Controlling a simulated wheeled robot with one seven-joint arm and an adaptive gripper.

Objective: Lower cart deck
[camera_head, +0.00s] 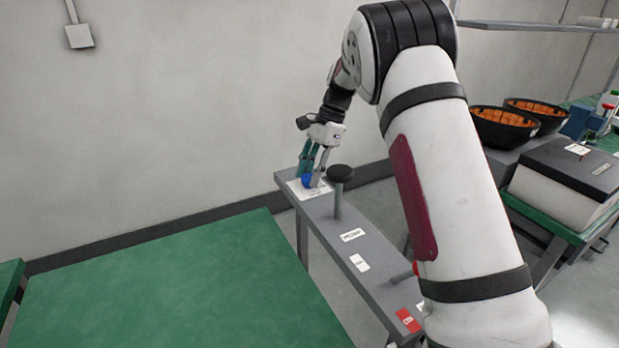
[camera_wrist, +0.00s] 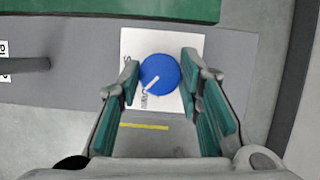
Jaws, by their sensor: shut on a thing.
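A blue round knob (camera_head: 307,181) with a white pointer mark sits on a white label plate (camera_head: 296,189) at the far end of a narrow grey panel (camera_head: 375,282). My gripper (camera_head: 314,176) points down at it and is shut on the knob. In the wrist view the knob (camera_wrist: 158,76) lies between the two green-padded fingers, its pointer slanting to the upper right. The print on the plate is partly hidden by the fingers. A flat green surface (camera_head: 170,290) lies left of the panel; I cannot tell whether it is the cart deck.
White labels (camera_head: 353,235) and a red label (camera_head: 407,320) lie nearer. A red knob (camera_head: 415,268) is partly hidden by my arm.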

